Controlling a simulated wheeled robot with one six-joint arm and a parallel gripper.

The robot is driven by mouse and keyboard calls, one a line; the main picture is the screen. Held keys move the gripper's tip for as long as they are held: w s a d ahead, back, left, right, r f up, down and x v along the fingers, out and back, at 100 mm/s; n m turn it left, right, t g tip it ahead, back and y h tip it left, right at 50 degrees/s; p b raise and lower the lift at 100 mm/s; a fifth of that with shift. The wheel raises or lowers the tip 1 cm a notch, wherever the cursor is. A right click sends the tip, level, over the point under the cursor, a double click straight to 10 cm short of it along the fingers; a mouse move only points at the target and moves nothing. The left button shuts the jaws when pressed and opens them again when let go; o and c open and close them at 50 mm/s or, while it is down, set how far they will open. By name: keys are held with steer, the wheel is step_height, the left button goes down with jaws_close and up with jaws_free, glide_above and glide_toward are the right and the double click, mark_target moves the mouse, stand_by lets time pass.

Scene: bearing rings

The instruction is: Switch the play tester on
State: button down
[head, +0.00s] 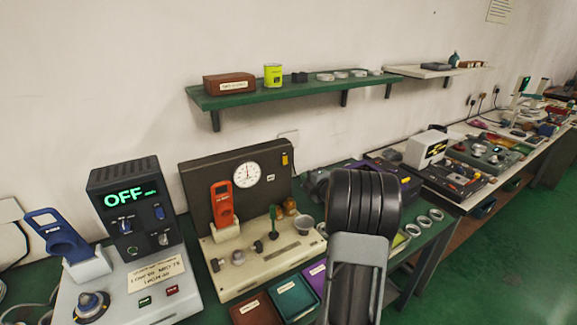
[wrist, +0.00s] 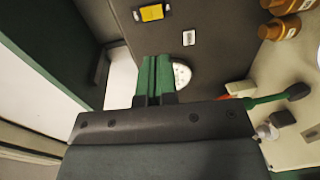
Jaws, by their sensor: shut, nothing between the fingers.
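A tester with a dark back panel (head: 200,160) and a round white dial (head: 246,175) stands on the bench. To its left is a grey tester (head: 128,205) whose green display reads OFF. I cannot tell from the lettering which is the play tester. A small yellow part (head: 284,158) sits at the dark panel's upper right; it also shows in the wrist view (wrist: 152,13). My gripper (wrist: 155,68) is shut and empty, in front of the dark panel, its green fingertips partly covering the dial (wrist: 182,74). My arm hides the gripper in the head view.
An orange handheld device (head: 222,203), a green-handled lever (head: 273,222) and brown bottles (wrist: 285,25) stand on the dial tester's base. A green shelf (head: 285,92) hangs above. Small trays (head: 291,298) lie in front. Rings (head: 424,221) lie to the right.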

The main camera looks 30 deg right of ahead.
mark_target(285, 164)
steer(key=w+p, duration=0.1)
steer(key=w, duration=0.2)
steer(key=w+f+p, duration=0.1)
steer(key=w, duration=0.3)
steer(key=w+p, duration=0.2)
steer(key=w, duration=0.2)
steer(key=shift+w+d+f, duration=0.15)
steer(key=shift+w+d, duration=0.05)
steer(key=shift+d, duration=0.1)
steer(key=shift+w, duration=0.25)
steer(key=shift+f, duration=0.1)
steer(key=shift+w+f+b, duration=0.1)
steer(key=shift+f+b, duration=0.3)
steer(key=shift+b, duration=0.8)
steer(key=shift+r+t, duration=0.3)
steer(key=shift+r, duration=0.1)
steer(key=shift+f+b, duration=0.2)
steer(key=shift+b, duration=0.3)
steer(key=s+f+b, duration=0.1)
steer(key=s+b, duration=0.4)
steer(key=s, duration=0.9)
steer(key=shift+a+f, duration=0.15)
steer(key=shift+a, duration=0.2)
